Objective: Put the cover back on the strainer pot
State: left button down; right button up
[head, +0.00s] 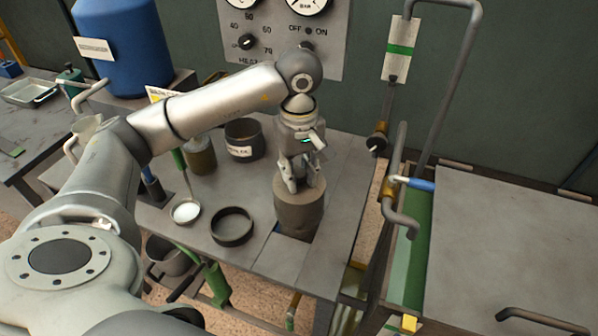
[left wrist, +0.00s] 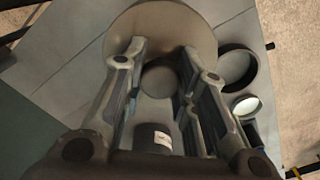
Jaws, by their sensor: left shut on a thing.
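The strainer pot (head: 301,217) seems to be the brown-grey cylinder near the front right of the metal bench. Its round top, seemingly the cover (head: 283,187), shows as a broad beige disc in the left wrist view (left wrist: 170,28). My left gripper (head: 302,184) points down at this top from above. In the left wrist view its fingers (left wrist: 163,68) are on either side of a round grey-brown part, seemingly the cover's knob, and are shut on it. I cannot tell whether the cover is seated or just above the rim. My right gripper is not in view.
A dark open ring or shallow pan (head: 232,241) stands left of the pot, with a white-filled dish (head: 186,212) beyond. A labelled dark pot (head: 243,150) and a brown jar (head: 201,158) stand behind. A vertical pipe (head: 395,165) with a valve rises at the right.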

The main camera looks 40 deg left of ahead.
aim_at(299, 186)
pick_arm(q)
jog(key=shift+f+b, duration=2.15)
jog(key=shift+f, duration=0.05)
jog(key=c, duration=1.1)
grip_release()
jog(key=shift+r, duration=0.1)
notch_tip(299, 186, up, 12)
jog(key=shift+f, duration=0.1)
